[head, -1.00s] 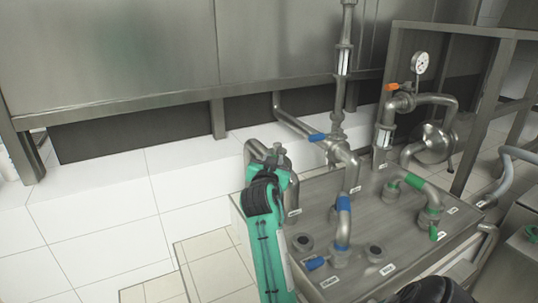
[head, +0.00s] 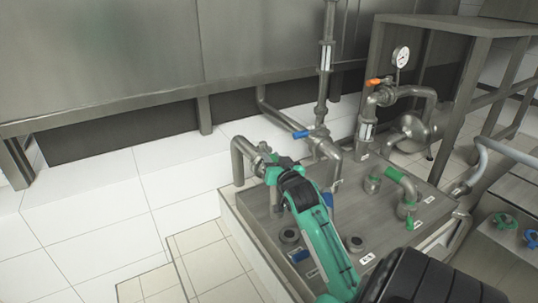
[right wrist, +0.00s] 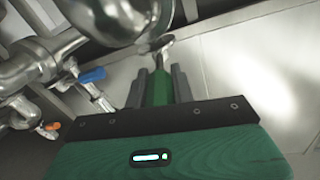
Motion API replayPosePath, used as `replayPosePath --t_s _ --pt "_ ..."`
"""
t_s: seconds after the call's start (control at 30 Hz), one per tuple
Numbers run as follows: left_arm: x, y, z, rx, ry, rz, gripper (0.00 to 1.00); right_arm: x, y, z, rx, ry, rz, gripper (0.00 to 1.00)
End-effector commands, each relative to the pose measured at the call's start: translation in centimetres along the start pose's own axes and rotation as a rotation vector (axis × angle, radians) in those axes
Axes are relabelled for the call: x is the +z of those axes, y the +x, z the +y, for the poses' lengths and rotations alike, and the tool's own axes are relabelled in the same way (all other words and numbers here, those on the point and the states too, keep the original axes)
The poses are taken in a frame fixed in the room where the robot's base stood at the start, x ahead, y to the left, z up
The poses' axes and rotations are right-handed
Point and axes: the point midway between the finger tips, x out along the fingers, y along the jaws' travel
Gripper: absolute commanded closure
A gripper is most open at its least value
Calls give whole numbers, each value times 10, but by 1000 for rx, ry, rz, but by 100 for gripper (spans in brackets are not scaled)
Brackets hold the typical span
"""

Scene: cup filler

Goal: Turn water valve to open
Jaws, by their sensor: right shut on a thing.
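A green valve lever (right wrist: 160,88) shows in the right wrist view between the two grey fingers of my right gripper (right wrist: 158,90). The fingers are shut on it, close under a shiny metal pipe fitting (right wrist: 110,15). In the head view my right gripper (head: 270,162) is at the bent steel pipe (head: 240,160) at the back left of the steel deck. The wrist and gripper hide most of this valve there. Which valve carries water I cannot tell; the labels are too small to read. My left gripper is not in view.
A blue-handled valve (head: 301,134) is on the pipe just behind my gripper. An orange-handled valve (head: 375,82) and a pressure gauge (head: 401,56) stand further right. Green-handled pipe (head: 395,177) stands on the steel deck (head: 352,205). My forearm crosses the deck's left part.

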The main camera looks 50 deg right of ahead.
Motion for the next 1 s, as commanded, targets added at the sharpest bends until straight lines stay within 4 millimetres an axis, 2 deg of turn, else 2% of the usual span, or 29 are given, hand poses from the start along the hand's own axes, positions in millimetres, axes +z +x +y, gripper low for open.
replayPosePath --t_s 0.3,0.6,1.0 --pt "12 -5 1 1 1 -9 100 -1 1 11 -119 -4 -29 100" --pt "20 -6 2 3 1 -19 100 -1 1 15 -167 -1 -37 100" --pt "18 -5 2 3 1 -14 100 -1 2 15 -171 2 -37 100"
